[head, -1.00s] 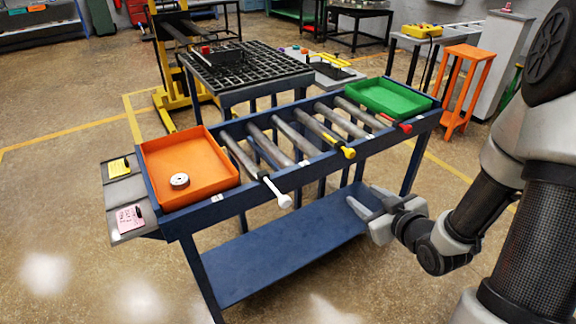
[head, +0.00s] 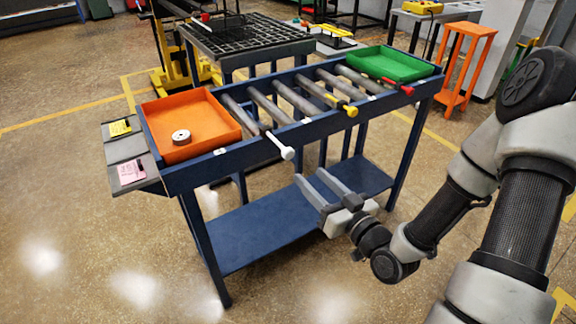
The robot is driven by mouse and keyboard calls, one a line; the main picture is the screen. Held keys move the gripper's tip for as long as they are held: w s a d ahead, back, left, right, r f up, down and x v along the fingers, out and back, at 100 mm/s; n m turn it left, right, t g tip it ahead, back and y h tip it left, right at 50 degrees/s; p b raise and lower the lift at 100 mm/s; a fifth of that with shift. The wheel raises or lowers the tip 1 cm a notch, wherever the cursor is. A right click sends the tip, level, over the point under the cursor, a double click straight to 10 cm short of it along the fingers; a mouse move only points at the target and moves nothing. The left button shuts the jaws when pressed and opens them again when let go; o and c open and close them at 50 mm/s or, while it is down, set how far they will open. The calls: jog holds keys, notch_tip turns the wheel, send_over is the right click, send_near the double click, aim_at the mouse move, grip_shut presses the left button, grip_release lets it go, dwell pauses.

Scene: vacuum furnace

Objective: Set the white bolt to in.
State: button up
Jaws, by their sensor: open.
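The white bolt (head: 279,146) has a white knob at its end and sticks out through the near rail of the blue roller table (head: 310,133), just right of the orange tray. My gripper (head: 318,183) is open and empty. It is in front of the table, below and to the right of the white knob, and apart from it. Its two fingers point up and to the left.
A yellow bolt (head: 343,106) and a red bolt (head: 403,88) stick out farther right. The orange tray (head: 222,117) holds a pale ring (head: 181,137). A green tray (head: 390,65) sits at the right end. A blue lower shelf (head: 250,238) lies below my gripper.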

aim_at(290, 156)
jog(key=p+x, duration=0.1)
jog(key=x, duration=1.1)
jog(key=shift+s, duration=0.1)
jog(key=shift+c, duration=0.3)
grip_shut()
